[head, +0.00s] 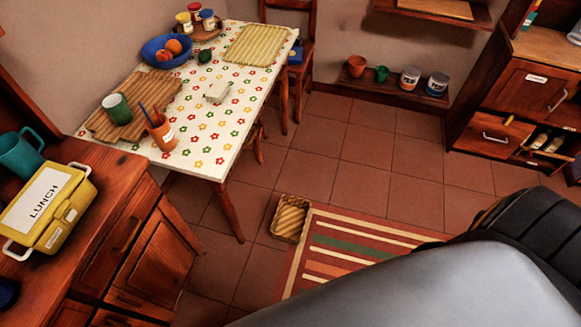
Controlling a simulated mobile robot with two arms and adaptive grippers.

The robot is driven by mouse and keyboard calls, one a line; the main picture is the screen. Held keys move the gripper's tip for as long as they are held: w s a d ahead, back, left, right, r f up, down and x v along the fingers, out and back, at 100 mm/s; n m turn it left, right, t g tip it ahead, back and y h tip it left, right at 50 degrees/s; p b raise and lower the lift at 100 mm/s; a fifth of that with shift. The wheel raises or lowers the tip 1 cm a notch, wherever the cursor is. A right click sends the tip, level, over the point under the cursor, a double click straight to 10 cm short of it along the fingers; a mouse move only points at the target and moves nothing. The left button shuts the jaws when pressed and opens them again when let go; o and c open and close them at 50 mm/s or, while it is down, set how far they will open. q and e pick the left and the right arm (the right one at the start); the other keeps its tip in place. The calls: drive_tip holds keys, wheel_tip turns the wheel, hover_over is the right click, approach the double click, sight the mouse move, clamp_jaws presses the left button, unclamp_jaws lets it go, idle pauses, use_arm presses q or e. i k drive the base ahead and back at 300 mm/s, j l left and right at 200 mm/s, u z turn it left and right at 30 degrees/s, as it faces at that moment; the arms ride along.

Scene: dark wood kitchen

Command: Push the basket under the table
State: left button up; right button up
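A small yellow-brown woven basket (290,218) sits on the tiled floor, to the right of the near table leg. Its right side is at the left edge of the striped rug. The table (228,150) has a white top with a flower pattern and wooden legs, and it stands at the back left. The basket is apart from the table, and the floor beneath the tabletop is partly hidden. A large grey part of my own body fills the lower right. Neither of my grippers can be made out in the head view.
A striped rug (345,250) lies right of the basket. A wooden chair (299,50) stands behind the table. A cabinet with a yellow lunch box (48,207) is at the left. Pots and cans stand on a low shelf (398,92) by the wall. The middle floor tiles are clear.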

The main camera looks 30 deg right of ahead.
sight(289, 223)
drive_tip(key=z, duration=0.85)
drive_tip(key=i+l+u, duration=0.1)
drive_tip(key=u, duration=0.35)
drive_tip(key=i+l+u, duration=0.1)
drive_tip(key=u, duration=0.35)
drive_tip(key=l+u, duration=0.2)
drive_tip(key=u, duration=0.25)
drive_tip(key=i+l+u, duration=0.1)
drive_tip(key=u, duration=0.35)
drive_tip(key=l+u, duration=0.25)
drive_tip(key=u, duration=0.25)
